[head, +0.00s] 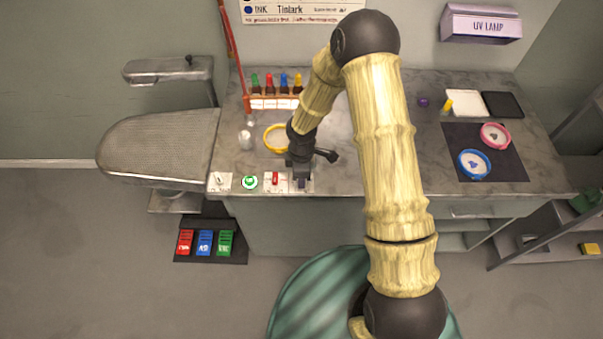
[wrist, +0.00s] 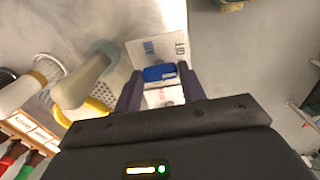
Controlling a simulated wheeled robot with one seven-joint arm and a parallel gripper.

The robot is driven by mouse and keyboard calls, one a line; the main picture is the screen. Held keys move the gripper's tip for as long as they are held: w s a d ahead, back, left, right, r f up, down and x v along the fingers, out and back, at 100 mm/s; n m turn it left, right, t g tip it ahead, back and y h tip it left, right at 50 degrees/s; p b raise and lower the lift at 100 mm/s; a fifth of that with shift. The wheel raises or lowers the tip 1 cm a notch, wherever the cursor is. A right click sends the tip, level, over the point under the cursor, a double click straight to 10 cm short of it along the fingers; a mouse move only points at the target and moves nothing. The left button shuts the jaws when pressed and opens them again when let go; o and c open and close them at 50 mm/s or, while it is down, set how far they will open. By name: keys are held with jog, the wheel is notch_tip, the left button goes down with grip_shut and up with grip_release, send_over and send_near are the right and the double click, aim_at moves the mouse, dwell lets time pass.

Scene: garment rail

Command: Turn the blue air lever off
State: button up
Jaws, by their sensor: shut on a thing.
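The blue air lever (wrist: 158,73) shows in the wrist view, between the two dark fingers of my gripper (wrist: 160,79). My gripper is shut on it. The lever sits on a white plate (wrist: 146,52) marked AIR, with OFF printed at the plate's upper right. Part of a red marking shows just below the lever; the fingers and palm hide the rest of the plate. In the head view my gripper (head: 301,183) is down at the counter's front edge and hides the blue lever.
Left of my gripper along the counter's front edge are a red lever (head: 275,179), a green button (head: 249,182) and another white plate (head: 220,181). A yellow hoop (head: 268,145) lies close behind.

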jog(key=o, duration=1)
jog(key=shift+w, duration=0.1)
jog(key=shift+r, duration=0.1)
notch_tip(320, 180, up, 17)
jog(key=shift+r+b, duration=0.15)
jog(key=shift+b, duration=0.45)
jog(key=s+d+r+m+t, duration=0.1)
jog(key=s+d+m, duration=0.3)
jog(key=m, duration=0.2)
jog(key=s+d+r+m, duration=0.2)
jog(key=s+d+m, duration=0.3)
jog(key=m, duration=0.1)
jog(key=s+d+r+m+t, duration=0.1)
jog(key=s+d+r+m, duration=0.1)
jog(key=s+d+m, duration=0.2)
jog(key=shift+s+d+r+m+t, duration=0.2)
jog(key=shift+d+m+t, duration=0.15)
jog(key=shift+m, duration=0.55)
